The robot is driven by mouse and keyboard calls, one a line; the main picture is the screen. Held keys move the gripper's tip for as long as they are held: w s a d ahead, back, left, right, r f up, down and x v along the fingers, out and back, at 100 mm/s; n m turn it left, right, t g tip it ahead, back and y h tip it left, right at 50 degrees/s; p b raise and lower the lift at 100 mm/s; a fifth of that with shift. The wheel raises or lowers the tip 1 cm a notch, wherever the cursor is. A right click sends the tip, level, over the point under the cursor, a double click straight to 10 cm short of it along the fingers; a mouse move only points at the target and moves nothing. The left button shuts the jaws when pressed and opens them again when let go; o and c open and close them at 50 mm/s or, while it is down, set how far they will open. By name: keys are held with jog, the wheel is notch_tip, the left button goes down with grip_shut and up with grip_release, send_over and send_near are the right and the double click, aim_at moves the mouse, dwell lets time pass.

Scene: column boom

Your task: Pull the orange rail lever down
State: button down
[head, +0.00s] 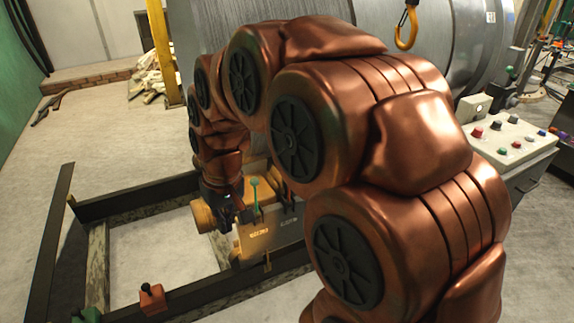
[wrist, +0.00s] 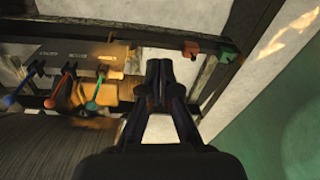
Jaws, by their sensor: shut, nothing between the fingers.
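The orange rail lever (head: 152,297) is a small orange-red block with a short dark stick on top, mounted on the dark front rail in the head view. In the wrist view it shows up and right of the fingertips (wrist: 190,49). My gripper (wrist: 159,72) points toward the rail frame with its dark fingers together and empty. A gap separates it from the orange lever.
A green rail lever (wrist: 228,52) sits beside the orange one. The valve box (head: 270,236) carries a green-handled lever (wrist: 97,93), a red-handled lever (wrist: 55,92) and a blue-handled lever (wrist: 9,100), close left of my gripper.

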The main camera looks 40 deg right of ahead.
jog(key=w+d+f+m+t+h+b, duration=0.1)
jog(key=w+d+f+m+t, duration=0.1)
jog(key=w+d, duration=0.8)
jog(key=w+d+f+m+t+h+b, duration=0.15)
jog(key=w+d, duration=0.55)
jog(key=d, duration=0.7)
jog(key=w+d+f+m+b, duration=0.1)
jog(key=d+f, duration=0.1)
jog(key=d, duration=1.2)
jog(key=shift+t+h, duration=0.35)
jog(key=shift+t, duration=0.1)
jog(key=p+x, duration=0.2)
jog(key=x, duration=0.8)
jog(key=shift+s+a+f+p, duration=0.15)
jog(key=shift+s+a, duration=0.15)
jog(key=shift+s, duration=0.25)
jog(key=shift+s+a+f+p, duration=0.1)
jog(key=shift+s+a+p, duration=0.15)
jog(key=shift+s, duration=0.3)
jog(key=shift+s+a+f+p, duration=0.1)
jog(key=shift+s+a, duration=0.3)
jog(key=shift+s, duration=0.15)
jog(key=shift+s+b, duration=0.1)
jog(key=shift+b, duration=0.2)
